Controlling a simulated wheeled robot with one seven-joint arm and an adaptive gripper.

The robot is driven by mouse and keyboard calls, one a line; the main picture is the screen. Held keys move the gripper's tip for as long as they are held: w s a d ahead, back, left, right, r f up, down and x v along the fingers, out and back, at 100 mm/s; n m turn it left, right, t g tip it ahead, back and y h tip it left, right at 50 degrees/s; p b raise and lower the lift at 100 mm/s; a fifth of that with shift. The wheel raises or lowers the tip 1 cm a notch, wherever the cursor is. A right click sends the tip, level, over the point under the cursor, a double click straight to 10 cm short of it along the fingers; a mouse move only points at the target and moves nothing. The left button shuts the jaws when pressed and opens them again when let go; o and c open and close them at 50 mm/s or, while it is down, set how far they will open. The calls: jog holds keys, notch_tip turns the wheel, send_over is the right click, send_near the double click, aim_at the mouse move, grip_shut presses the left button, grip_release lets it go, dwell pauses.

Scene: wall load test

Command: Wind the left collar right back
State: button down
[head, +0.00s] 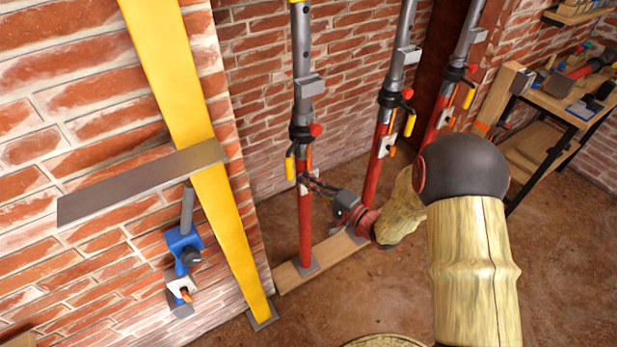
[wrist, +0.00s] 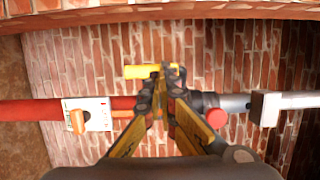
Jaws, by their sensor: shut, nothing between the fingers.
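The left prop (head: 305,228) stands upright, with a red lower tube and a grey upper tube. Its black collar (head: 300,133) has a red knob (head: 316,129) and a yellow handle (head: 289,168) hanging at the left. In the wrist view the prop lies sideways, with the collar (wrist: 208,101) right of my fingers and the yellow handle (wrist: 138,71) beyond them. My gripper (head: 308,182) is shut and empty, in front of the red tube below the collar. It also shows in the wrist view (wrist: 166,82), its tips beside the handle; contact is unclear.
Two more props, a middle one (head: 378,165) and a right one (head: 432,125), stand close by. A yellow post (head: 222,210) with a grey plate (head: 125,188) and a blue jack (head: 184,243) is at the left. A workbench (head: 553,104) stands at the right. Brick walls are behind.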

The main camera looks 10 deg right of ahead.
jog(key=p+v, duration=0.2)
jog(key=v, duration=0.6)
jog(key=shift+s+a, duration=0.2)
jog(key=shift+s, duration=0.35)
jog(key=shift+f, duration=0.1)
